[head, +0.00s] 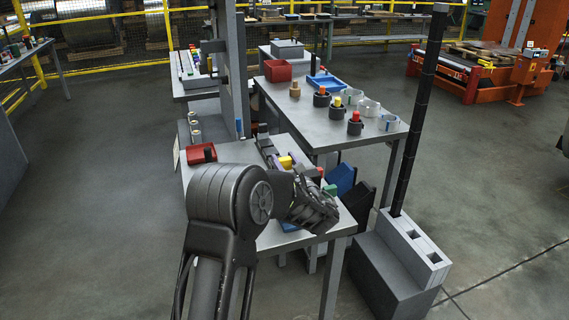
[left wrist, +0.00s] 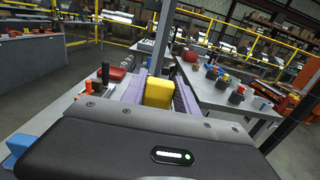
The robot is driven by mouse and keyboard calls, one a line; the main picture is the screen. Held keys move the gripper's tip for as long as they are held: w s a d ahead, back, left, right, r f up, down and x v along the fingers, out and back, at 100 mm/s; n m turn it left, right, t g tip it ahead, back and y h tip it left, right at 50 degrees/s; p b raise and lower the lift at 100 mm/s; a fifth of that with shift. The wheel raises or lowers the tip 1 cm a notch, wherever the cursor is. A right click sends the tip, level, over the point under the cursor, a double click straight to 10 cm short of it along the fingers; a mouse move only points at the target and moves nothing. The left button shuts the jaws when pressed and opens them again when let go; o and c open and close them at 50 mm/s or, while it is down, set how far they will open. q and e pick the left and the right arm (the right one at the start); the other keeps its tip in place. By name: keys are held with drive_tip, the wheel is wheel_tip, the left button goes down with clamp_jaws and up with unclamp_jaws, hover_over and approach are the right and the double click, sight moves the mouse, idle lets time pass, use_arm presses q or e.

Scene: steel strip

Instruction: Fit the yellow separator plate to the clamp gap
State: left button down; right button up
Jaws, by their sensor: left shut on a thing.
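The yellow separator plate (head: 286,162) shows as a small yellow block over the near grey table. In the left wrist view the yellow plate (left wrist: 158,92) sits between two purple fingers. My left gripper (head: 284,160) is shut on it, with a finger on each side. My dark wrist covers part of the table in the head view. Grey and dark parts (head: 264,143) lie just beyond the plate; I cannot make out the clamp gap among them, nor tell whether the plate touches anything there. My right gripper is in neither view.
A red tray (head: 201,153) with a black peg stands left of the gripper. A grey post (head: 231,70) rises behind it. The table behind (head: 335,135) holds several dark cups, pale rings, a red bin (head: 278,71) and a blue tray (head: 326,83). A black pole (head: 417,115) stands right.

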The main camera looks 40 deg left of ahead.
use_arm(q)
drive_tip(key=shift+f+b, duration=2.4)
drive_tip(key=shift+f, duration=0.5)
drive_tip(key=shift+b, duration=0.65)
drive_tip(key=shift+f+b, duration=2.1)
drive_tip(key=shift+f, duration=0.2)
drive_tip(key=shift+r, duration=0.15)
drive_tip(key=shift+r+p, duration=1.1)
drive_tip(key=shift+r, duration=0.65)
drive_tip(key=shift+b, duration=0.35)
